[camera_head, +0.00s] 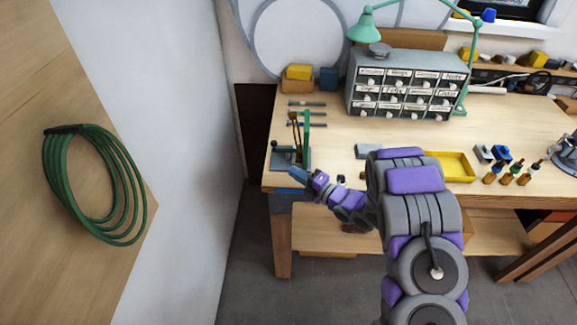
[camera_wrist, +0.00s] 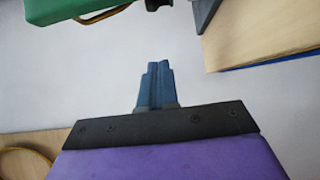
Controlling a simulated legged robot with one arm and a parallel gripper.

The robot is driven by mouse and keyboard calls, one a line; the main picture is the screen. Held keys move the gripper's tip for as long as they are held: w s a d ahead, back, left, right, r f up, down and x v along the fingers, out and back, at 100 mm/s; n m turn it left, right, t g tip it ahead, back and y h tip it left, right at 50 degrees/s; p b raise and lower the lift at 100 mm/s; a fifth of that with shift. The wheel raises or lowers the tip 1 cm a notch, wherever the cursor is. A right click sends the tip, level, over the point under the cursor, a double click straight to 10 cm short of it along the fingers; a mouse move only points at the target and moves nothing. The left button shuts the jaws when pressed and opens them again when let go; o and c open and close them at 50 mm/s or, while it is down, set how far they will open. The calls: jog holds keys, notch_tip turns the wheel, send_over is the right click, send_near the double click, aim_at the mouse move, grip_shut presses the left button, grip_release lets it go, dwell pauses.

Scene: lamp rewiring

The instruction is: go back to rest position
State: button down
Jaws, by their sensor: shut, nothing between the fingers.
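My gripper (camera_head: 298,172) is at the left end of the workbench (camera_head: 330,147), near its front left corner. Its blue fingers (camera_wrist: 156,86) are closed together in the wrist view, with nothing between them. My purple and grey arm reaches in from the lower right of the head view. Close beyond the fingertips is a grey stand with a green upright (camera_head: 307,135) and brown rods. In the wrist view a green part (camera_wrist: 80,10) crosses the top left, apart from the fingers.
A labelled drawer cabinet (camera_head: 405,88) stands at the back under a green lamp (camera_head: 365,27). A yellow tray (camera_head: 455,165) and several screwdrivers (camera_head: 507,174) are to the right. A green cable coil (camera_head: 95,185) hangs on the left. Dark floor lies before the bench.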

jog(key=d+m+h, duration=0.1)
jog(key=d, duration=0.1)
jog(key=w+d+r+m+h, duration=0.1)
jog(key=d+h, duration=0.1)
jog(key=w+d+m+h, duration=0.1)
jog(key=d+h, duration=0.1)
jog(key=d, duration=0.1)
jog(key=shift+w+r, duration=0.25)
jog(key=shift+r, duration=0.15)
jog(key=d+r+m+h, duration=0.4)
jog(key=d+m+h, duration=0.15)
jog(key=d, duration=0.25)
jog(key=s+d+r+m+g+h, duration=0.25)
jog(key=s+d+r+m, duration=0.2)
jog(key=s, duration=0.35)
jog(key=s+d+r+m+g+h, duration=0.2)
jog(key=s+d+r+m+h, duration=0.15)
jog(key=s+m, duration=0.35)
jog(key=s+a+r+m+g, duration=0.1)
jog(key=s+a+m+g, duration=0.1)
jog(key=s, duration=0.9)
jog(key=s+a+r+m+g+y, duration=0.1)
jog(key=s+a+m+g, duration=0.2)
jog(key=s, duration=0.8)
jog(key=s+a+r+m+g+y, duration=0.1)
jog(key=s+a+m+g, duration=0.2)
jog(key=s, duration=0.8)
jog(key=shift+s+a+r+g, duration=0.2)
jog(key=shift+a+r+g, duration=0.15)
jog(key=shift+a, duration=0.65)
